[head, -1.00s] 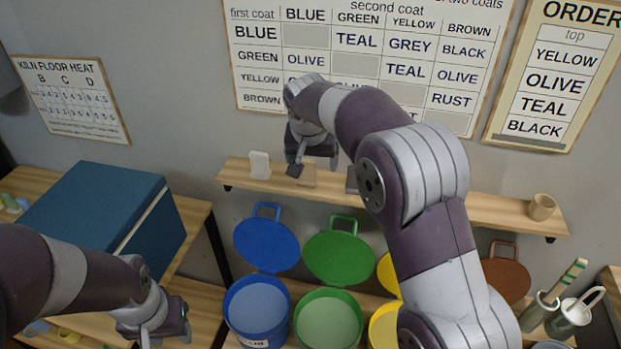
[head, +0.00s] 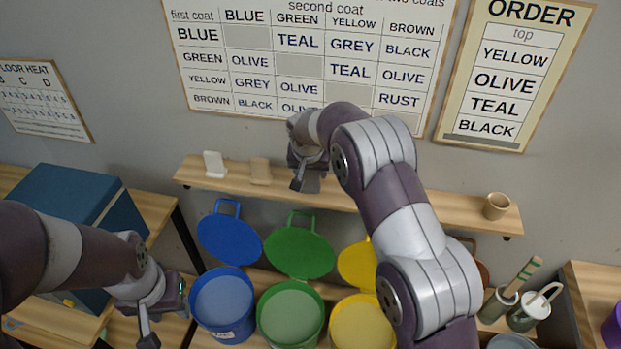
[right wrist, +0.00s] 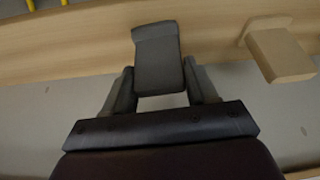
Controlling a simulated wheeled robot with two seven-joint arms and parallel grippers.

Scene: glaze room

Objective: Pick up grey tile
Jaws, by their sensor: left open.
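The grey tile (right wrist: 158,62) is a dark grey slab on the wooden shelf in the right wrist view. My right gripper (right wrist: 160,85) has one finger on each side of it, spread apart; a light gap shows between the tile's near end and the palm. Whether the fingers touch the tile's edges is hard to see. In the head view my right gripper (head: 308,182) is at the shelf, to the right of the tan tile, and largely hides the grey tile. My left gripper (head: 165,315) is open and empty at lower left, beside the blue bucket.
A white tile (head: 215,164) and a tan tile (head: 260,172) stand on the shelf (head: 400,203) to the left. A beige cup (head: 496,206) stands at its right end. Below are blue (head: 222,305), green (head: 290,316) and yellow (head: 360,325) buckets. A blue box (head: 75,200) stands left.

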